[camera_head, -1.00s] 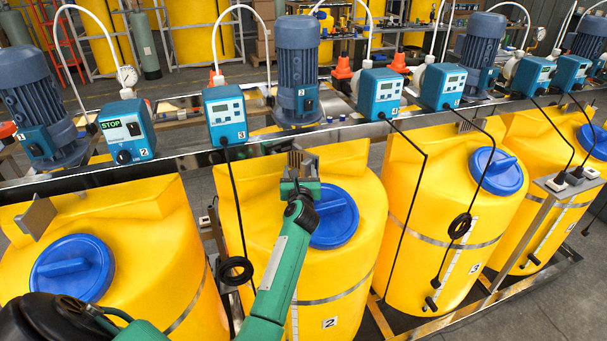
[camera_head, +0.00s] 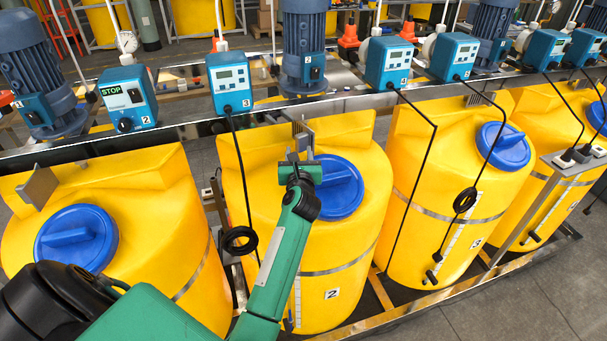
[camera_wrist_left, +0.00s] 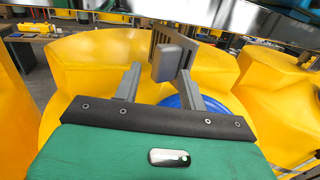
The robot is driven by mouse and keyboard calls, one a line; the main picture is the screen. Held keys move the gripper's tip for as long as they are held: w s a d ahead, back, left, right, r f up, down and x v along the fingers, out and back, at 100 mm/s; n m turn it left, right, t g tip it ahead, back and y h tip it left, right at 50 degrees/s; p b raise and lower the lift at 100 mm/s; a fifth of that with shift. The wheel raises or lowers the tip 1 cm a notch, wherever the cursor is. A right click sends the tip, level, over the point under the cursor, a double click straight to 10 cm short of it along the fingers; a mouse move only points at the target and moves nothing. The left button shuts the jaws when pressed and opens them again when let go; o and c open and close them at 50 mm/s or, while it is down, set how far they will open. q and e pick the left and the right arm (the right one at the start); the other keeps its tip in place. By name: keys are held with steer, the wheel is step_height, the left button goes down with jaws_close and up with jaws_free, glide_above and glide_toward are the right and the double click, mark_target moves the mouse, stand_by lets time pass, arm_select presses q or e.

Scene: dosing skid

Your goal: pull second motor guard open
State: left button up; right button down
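The second motor (camera_head: 303,45), blue and labelled 2, stands on the rail behind the second yellow tank (camera_head: 330,265). A grey slotted guard plate (camera_head: 302,132) hangs below it, partly hidden behind my left gripper (camera_head: 298,160). In the left wrist view the guard (camera_wrist_left: 184,50) shows its slots and a grey block-shaped handle (camera_wrist_left: 172,64) on its near side. My left gripper (camera_wrist_left: 160,76) is open there, its two fingers apart. The handle appears just ahead of the gap, nearer the right finger; contact cannot be told. My right gripper is out of view.
A blue lid (camera_head: 340,188) lies just right of my left gripper on the tank. A black cable (camera_head: 240,180) with a coil hangs left of it. Another grey plate (camera_head: 38,187) stands above the left tank. Blue pumps (camera_head: 230,85) line the metal rail (camera_head: 200,135).

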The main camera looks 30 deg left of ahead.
arm_select(q)
steer(key=w+d+b+v, duration=0.1)
steer(key=b+v, duration=0.1)
steer(key=v, duration=0.6)
steer(key=shift+s+d, duration=0.3)
steer(key=shift+d, duration=0.05)
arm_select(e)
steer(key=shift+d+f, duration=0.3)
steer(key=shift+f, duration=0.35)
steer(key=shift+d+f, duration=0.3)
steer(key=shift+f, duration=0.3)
